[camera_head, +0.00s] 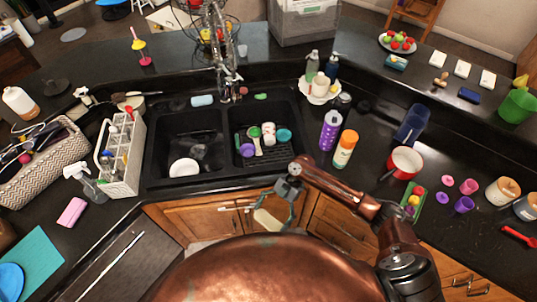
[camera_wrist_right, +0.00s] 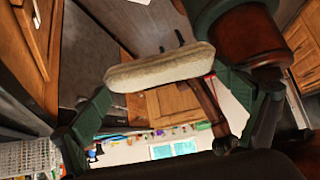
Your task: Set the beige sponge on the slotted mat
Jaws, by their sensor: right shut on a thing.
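The beige sponge (camera_head: 264,220) is held in my right gripper (camera_head: 280,207), in front of the cabinet doors below the counter's front edge. In the right wrist view the sponge (camera_wrist_right: 160,68) is a long, pale block with rounded ends, between the green fingers of the gripper (camera_wrist_right: 165,82). A black slotted mat (camera_head: 288,153) appears to lie on the floor of the right sink basin, beyond the gripper, partly covered by small dishes. My left gripper is not in view.
Cups and bowls (camera_head: 268,130) crowd the left and middle of the right basin. A purple bottle (camera_head: 330,130) and an orange bottle (camera_head: 345,149) stand right of it. The faucet (camera_head: 225,75) rises behind. The left basin holds a white bowl (camera_head: 184,167).

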